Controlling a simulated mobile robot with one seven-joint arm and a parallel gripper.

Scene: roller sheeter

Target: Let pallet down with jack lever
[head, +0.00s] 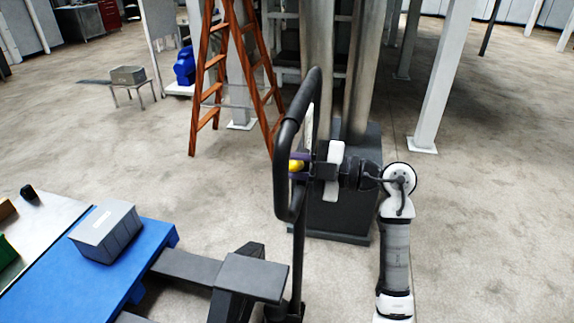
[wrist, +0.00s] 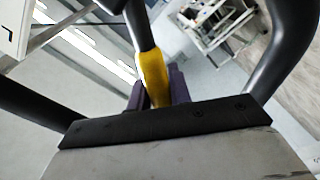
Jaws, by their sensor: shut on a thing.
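The pallet jack's black loop handle (head: 281,150) stands upright in the middle of the head view. Its yellow lever (head: 296,165) sits inside the loop. My gripper (head: 300,166) reaches in from the right and is shut on the lever. In the wrist view the yellow lever (wrist: 153,75) runs down between the purple fingers of my gripper (wrist: 160,97); its lower end is hidden behind the dark gripper edge. The blue pallet (head: 150,250) lies at lower left beside the jack's dark body (head: 250,276). I cannot tell how high the pallet stands off the floor.
A grey lidded box (head: 107,232) rests on the pallet. An orange stepladder (head: 212,85) stands behind the handle. A thick column on a dark base (head: 340,205) is just behind my gripper. White posts (head: 440,80) stand at right. The floor (head: 490,220) at right is clear.

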